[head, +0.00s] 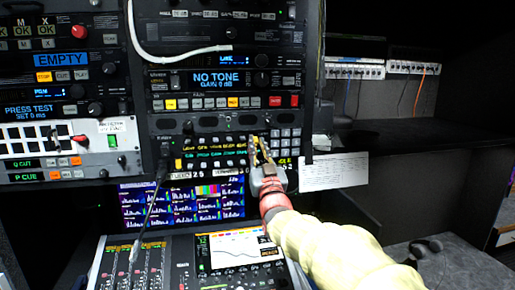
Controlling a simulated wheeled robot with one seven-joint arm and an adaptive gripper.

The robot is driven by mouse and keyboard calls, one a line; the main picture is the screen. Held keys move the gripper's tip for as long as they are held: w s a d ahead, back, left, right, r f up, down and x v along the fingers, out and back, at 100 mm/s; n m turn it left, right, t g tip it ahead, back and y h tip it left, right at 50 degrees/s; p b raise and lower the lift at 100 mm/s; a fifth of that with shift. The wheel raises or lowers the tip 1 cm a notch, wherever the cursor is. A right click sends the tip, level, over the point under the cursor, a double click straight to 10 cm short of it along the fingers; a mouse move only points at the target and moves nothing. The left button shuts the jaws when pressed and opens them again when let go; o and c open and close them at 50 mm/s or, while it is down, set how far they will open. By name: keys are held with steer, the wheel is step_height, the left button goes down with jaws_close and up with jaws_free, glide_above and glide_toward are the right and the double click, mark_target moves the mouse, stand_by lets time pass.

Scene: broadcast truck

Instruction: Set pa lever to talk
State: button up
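My gripper (262,150) reaches up from the lower right to the right end of a lever panel (215,168) in the rack. Its fingers are in front of the panel, beside a grey keypad (285,145). They are small in the picture, so I cannot tell whether they are open or touching a lever. The panel has a row of small levers (214,139) with coloured labels beneath. The labels are too small to read surely, so I cannot pick out the pa lever or its position. My gripper hides the panel's right end.
Above is a unit reading NO TONE (218,79). Below are a multiview screen (140,208) and a mixing desk (140,268). A paper sheet (333,172) hangs at right.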

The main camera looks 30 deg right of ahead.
steer(key=shift+f, duration=0.15)
steer(key=v, duration=1.2)
stand_by(0.4)
